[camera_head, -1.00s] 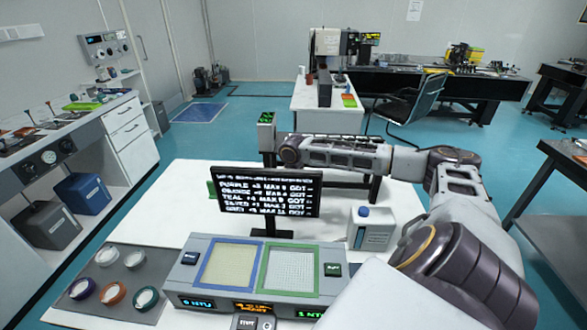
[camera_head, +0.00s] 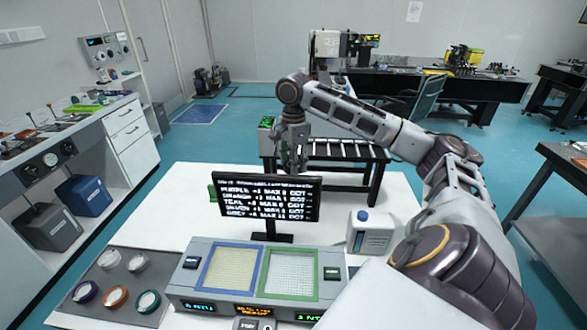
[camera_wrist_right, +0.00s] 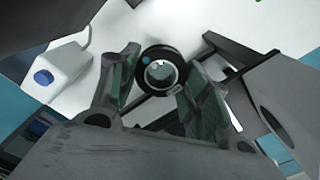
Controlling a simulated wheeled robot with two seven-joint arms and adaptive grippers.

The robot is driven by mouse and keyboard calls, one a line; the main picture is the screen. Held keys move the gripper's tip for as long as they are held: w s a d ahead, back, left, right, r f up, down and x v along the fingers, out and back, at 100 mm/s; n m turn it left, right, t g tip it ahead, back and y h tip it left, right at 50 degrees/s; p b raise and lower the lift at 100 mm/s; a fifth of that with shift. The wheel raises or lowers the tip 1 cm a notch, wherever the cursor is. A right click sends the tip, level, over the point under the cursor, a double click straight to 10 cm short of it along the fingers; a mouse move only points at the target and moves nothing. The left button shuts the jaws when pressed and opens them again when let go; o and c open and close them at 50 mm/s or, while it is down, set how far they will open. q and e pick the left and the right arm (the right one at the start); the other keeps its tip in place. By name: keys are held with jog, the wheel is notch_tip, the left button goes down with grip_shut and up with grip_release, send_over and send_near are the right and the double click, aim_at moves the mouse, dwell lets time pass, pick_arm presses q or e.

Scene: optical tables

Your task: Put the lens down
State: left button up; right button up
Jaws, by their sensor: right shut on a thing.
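The lens (camera_wrist_right: 158,71), a round glass in a black ring mount with a small blue dot, shows between the two fingers of my right gripper (camera_wrist_right: 160,88) in the right wrist view. The fingers are shut on it. In the head view my right gripper (camera_head: 293,158) hangs pointing down behind the monitor, over the far part of the white table (camera_head: 190,205). The lens cannot be made out there. My left gripper is in neither view.
A monitor (camera_head: 266,199) stands behind a console (camera_head: 215,305) with two framed pads. A white bottle with a blue cap (camera_head: 371,238) stands at right. A grey mat (camera_head: 95,310) holds several coloured round pieces at left. A black rack (camera_head: 345,153) stands at the table's far side.

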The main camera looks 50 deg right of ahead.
notch_tip(320, 180, up, 5)
jog(key=shift+f+p, duration=0.15)
jog(key=shift+p, duration=0.15)
jog(key=shift+r, duration=0.7)
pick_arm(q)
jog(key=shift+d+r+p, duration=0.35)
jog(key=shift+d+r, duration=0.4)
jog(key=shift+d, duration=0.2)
pick_arm(e)
jog(key=shift+r, duration=0.5)
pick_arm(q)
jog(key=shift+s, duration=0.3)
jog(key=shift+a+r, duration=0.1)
pick_arm(e)
jog(key=shift+r, duration=0.1)
pick_arm(q)
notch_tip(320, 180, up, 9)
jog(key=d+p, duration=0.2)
jog(key=p, duration=0.7)
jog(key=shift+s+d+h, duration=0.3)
pick_arm(e)
notch_tip(320, 180, up, 9)
pick_arm(q)
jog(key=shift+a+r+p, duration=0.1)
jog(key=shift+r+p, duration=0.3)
jog(key=shift+p, duration=0.15)
pick_arm(e)
jog(key=shift+r, duration=0.45)
